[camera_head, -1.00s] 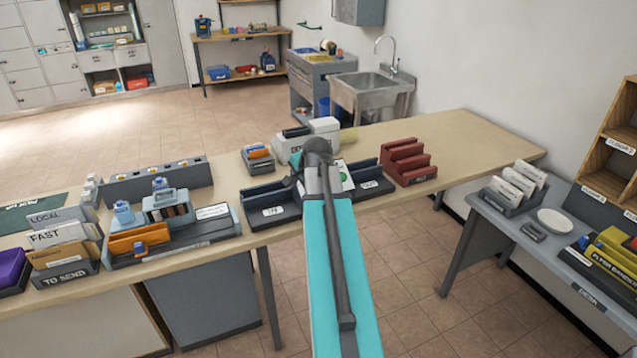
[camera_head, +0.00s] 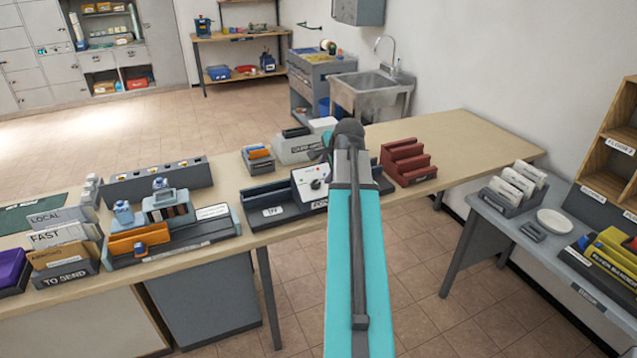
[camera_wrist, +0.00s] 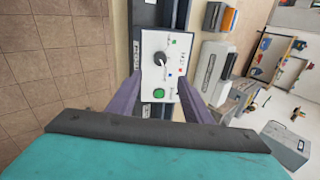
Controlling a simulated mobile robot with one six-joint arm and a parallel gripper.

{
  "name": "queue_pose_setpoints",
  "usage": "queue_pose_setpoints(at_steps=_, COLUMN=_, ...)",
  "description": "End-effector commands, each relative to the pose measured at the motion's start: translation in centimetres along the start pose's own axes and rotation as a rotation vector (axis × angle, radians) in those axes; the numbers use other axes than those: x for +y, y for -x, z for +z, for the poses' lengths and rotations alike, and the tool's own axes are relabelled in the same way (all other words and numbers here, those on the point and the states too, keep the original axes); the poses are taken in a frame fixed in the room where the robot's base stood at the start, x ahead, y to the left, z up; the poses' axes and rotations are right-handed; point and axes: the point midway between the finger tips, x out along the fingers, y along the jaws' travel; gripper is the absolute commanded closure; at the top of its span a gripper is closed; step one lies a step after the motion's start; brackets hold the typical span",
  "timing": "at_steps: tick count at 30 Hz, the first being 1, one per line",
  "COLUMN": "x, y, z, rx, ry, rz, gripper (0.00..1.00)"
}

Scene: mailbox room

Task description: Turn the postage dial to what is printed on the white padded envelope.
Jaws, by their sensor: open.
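The postage dial is a dark round knob (camera_wrist: 160,59) with a light pointer on a white panel (camera_wrist: 174,73), with small coloured dots around it. A green round button sits below the knob. In the head view the panel (camera_head: 304,185) stands on the table, partly behind my arm. My gripper (camera_wrist: 162,78) is open and empty, its purple fingers on either side of the panel in the wrist view. I cannot tell whether they touch it. I cannot pick out the white padded envelope with certainty.
Dark trays (camera_head: 274,213) flank the panel on the beige table. A red stepped rack (camera_head: 408,165) stands to its right and a light grey machine (camera_head: 294,149) behind it. Labelled mail holders (camera_head: 66,275) stand at the left. The table's right end is clear.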

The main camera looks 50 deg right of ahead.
Motion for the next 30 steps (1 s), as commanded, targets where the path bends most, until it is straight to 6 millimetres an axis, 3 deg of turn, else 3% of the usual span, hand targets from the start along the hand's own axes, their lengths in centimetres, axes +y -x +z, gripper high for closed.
queue_pose_setpoints(at_steps=30, x=-0.1, y=-9.7, z=0.1, rx=-0.002, ry=0.002, rz=0.002, gripper=0.54)
